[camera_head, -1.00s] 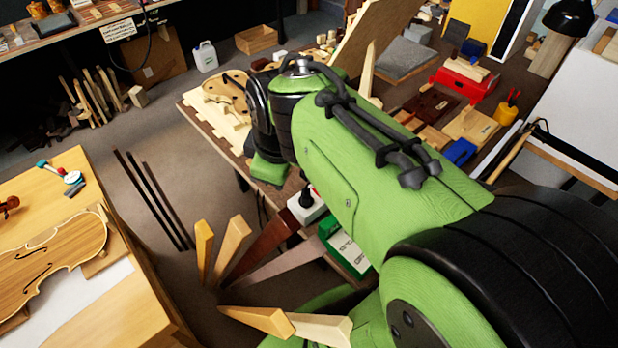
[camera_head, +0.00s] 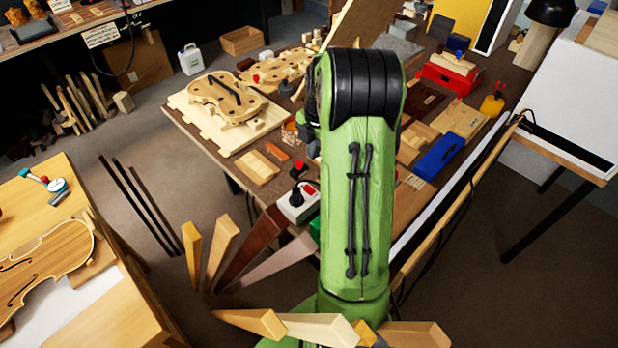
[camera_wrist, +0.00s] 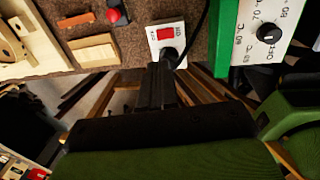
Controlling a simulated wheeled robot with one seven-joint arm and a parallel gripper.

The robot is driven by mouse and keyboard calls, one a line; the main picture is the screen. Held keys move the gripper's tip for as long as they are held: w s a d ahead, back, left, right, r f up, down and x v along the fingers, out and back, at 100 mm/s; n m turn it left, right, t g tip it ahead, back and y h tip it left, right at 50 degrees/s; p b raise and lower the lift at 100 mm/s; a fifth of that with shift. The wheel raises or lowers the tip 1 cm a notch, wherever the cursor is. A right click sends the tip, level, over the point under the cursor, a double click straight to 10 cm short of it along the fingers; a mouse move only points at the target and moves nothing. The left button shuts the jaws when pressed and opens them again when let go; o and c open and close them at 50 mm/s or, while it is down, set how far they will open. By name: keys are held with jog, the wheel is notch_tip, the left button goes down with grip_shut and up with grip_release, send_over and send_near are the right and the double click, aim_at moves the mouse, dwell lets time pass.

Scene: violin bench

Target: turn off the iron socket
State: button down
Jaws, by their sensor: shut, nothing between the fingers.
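The iron socket is a small white box (camera_head: 299,212) with a red switch, at the near edge of the workbench, just left of my arm in the head view. In the wrist view the socket (camera_wrist: 154,43) shows its red rocker switch (camera_wrist: 166,34) between printed labels, with a black plug and cord (camera_wrist: 170,56) below and right of the switch. My gripper (camera_wrist: 160,68) is shut and empty, its dark fingers pointing toward the plug end of the socket. I cannot tell whether they touch it. The gripper is hidden behind my arm in the head view.
A green box with a temperature dial (camera_wrist: 268,33) stands right of the socket. A red-topped dark object (camera_wrist: 117,14) and a wooden block (camera_wrist: 94,48) lie left. Wooden pieces (camera_head: 258,259) stick up near the bench's front. A violin body (camera_head: 225,97) lies farther left on the bench.

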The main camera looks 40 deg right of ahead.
aim_at(308, 186)
jog(key=f+b, duration=0.1)
jog(key=f, duration=0.3)
jog(key=w+f+b, duration=0.1)
jog(key=f, duration=0.4)
jog(key=f+b, duration=0.1)
jog(key=f, duration=0.4)
jog(key=shift+w, duration=0.35)
